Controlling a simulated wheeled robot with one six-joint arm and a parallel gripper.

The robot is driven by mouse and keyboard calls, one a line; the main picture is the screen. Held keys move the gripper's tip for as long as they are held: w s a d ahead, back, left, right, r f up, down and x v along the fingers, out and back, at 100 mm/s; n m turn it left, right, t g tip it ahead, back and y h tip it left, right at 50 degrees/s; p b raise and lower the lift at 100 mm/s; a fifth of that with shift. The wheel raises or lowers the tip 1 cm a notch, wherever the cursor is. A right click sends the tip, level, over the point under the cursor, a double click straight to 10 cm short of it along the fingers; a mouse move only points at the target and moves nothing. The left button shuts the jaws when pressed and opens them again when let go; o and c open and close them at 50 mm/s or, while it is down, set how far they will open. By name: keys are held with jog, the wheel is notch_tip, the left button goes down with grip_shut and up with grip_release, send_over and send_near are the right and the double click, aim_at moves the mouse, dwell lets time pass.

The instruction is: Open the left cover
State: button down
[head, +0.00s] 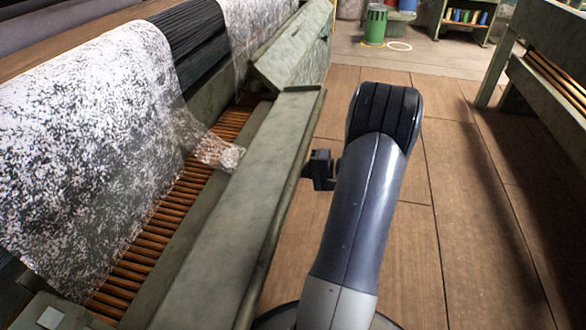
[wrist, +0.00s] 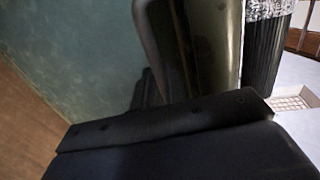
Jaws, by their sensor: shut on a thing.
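The near cover (head: 240,205), which I take as the left one, is a long grey-green panel along the machine's side. It lies tilted outward, lower than the far cover (head: 290,50), with the wooden slats (head: 150,235) bare beside it. My gripper (head: 312,170) is at this cover's outer edge, toward its far end, and is shut on it. The contact is mostly hidden behind the edge. In the wrist view a green panel face (wrist: 70,50) fills the left, and dark fingers (wrist: 150,92) meet a panel edge in shadow.
Speckled white fabric (head: 90,130) drapes over the machine, with a scrap (head: 217,153) on the slats. Wooden floor (head: 440,170) is clear to the right, up to a green frame (head: 545,75). A green bin (head: 376,25) stands far back.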

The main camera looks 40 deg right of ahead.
jog(key=shift+r, duration=0.2)
jog(key=c, duration=1.5)
grip_release()
jog(key=shift+o, duration=0.2)
jog(key=shift+d, duration=0.1)
jog(key=p+v, duration=0.3)
jog(key=v, duration=0.7)
jog(key=shift+s+d+p, duration=0.15)
jog(key=shift+s+p, duration=0.15)
jog(key=shift+p, duration=0.05)
jog(key=shift+f, duration=0.1)
